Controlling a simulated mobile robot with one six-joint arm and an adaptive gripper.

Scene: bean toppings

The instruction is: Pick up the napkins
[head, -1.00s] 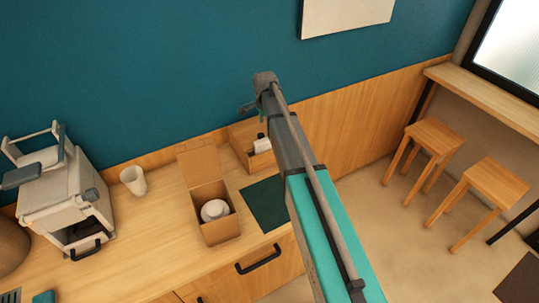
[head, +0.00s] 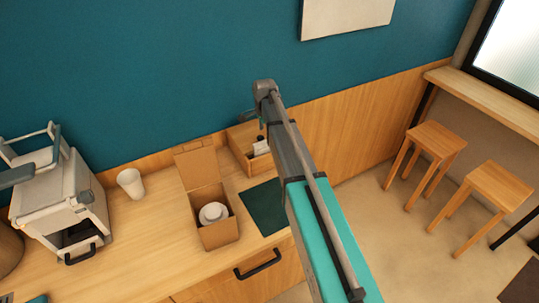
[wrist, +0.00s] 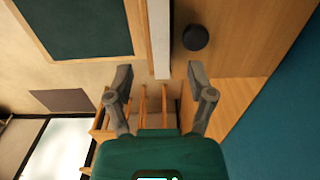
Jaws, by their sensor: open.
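White napkins (head: 261,147) appear to stand in a wooden box (head: 240,156) against the blue wall, partly hidden by my arm. In the wrist view, the napkins (wrist: 158,40) show as a narrow white strip beside a wooden edge, ahead of my fingers. My gripper (wrist: 160,78) is open, with a fingertip on each side of the strip's line and nothing between them.
A black round top (wrist: 195,37) is close to the right of the napkins. A dark green mat (head: 265,207) lies in front of the box. An open cardboard box (head: 219,234) with white lids, a white cup (head: 131,183) and a white machine (head: 62,195) stand to the left.

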